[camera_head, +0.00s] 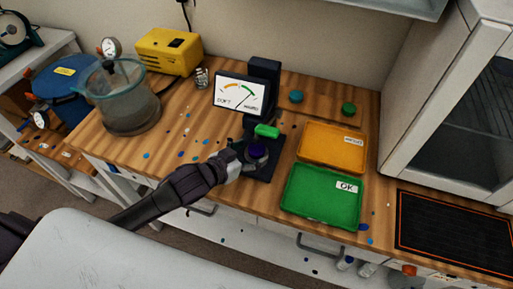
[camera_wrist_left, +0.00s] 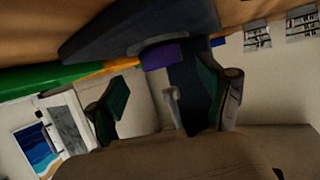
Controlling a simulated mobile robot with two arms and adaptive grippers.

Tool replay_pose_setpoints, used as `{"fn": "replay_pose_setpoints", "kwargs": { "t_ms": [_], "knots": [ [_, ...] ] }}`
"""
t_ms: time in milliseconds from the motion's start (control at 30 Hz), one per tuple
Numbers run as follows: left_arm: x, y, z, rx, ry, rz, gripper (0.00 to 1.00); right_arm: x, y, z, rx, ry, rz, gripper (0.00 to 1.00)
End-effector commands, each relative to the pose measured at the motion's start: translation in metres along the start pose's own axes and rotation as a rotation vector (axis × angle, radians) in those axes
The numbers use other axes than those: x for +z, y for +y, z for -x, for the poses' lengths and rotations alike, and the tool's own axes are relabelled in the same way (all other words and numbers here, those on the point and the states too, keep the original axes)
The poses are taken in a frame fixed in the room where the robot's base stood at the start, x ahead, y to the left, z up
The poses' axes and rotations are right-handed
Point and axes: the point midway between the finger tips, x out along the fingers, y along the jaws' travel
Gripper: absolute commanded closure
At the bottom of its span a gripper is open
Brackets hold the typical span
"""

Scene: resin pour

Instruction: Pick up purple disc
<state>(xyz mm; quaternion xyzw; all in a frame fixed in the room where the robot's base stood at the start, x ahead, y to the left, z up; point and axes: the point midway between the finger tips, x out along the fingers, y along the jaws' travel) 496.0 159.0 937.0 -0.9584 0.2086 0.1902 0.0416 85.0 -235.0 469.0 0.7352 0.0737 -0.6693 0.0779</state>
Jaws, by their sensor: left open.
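The purple disc (camera_head: 257,151) sits on the dark base of the hardness tester (camera_head: 240,93), below its green part (camera_head: 267,131). My left gripper (camera_head: 244,159) reaches in from the left and is right beside the disc, partly covering the tester base. In the left wrist view the purple disc (camera_wrist_left: 165,55) lies beyond and roughly between the two open fingers of my left gripper (camera_wrist_left: 160,88). Nothing is seen held between the fingers. My right gripper is not in view.
A green tray (camera_head: 310,219) marked OK and an orange tray (camera_head: 318,155) stand right of the tester. A teal disc (camera_head: 296,97) and a green disc (camera_head: 348,108) lie behind. A glass vessel (camera_head: 118,85) stands left. A black mat (camera_head: 455,232) lies at right.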

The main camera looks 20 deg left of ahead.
Motion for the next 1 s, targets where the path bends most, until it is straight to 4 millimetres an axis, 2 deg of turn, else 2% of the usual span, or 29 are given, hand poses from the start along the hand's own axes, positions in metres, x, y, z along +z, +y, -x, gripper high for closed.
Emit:
{"fn": "replay_pose_setpoints", "kwargs": {
  "t_ms": [33,200,500,567,900,1000],
  "knots": [
    [-0.004,-0.003,-0.007,-0.002,0.001,0.0,0.2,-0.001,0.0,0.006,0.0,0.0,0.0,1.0],
    [-0.002,-0.004,-0.029,-0.001,0.002,0.0,0.2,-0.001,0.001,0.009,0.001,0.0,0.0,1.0],
    [0.001,-0.003,-0.035,0.0,0.0,0.0,0.2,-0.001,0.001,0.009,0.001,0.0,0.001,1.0],
    [0.001,-0.003,-0.035,0.0,0.0,0.0,0.28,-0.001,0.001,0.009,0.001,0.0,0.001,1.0],
    [0.001,-0.003,-0.034,0.0,0.0,0.0,0.85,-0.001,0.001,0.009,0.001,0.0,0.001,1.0],
    [0.0,-0.003,-0.034,0.0,0.001,0.0,0.85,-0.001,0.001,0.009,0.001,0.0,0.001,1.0]
  ]
}}
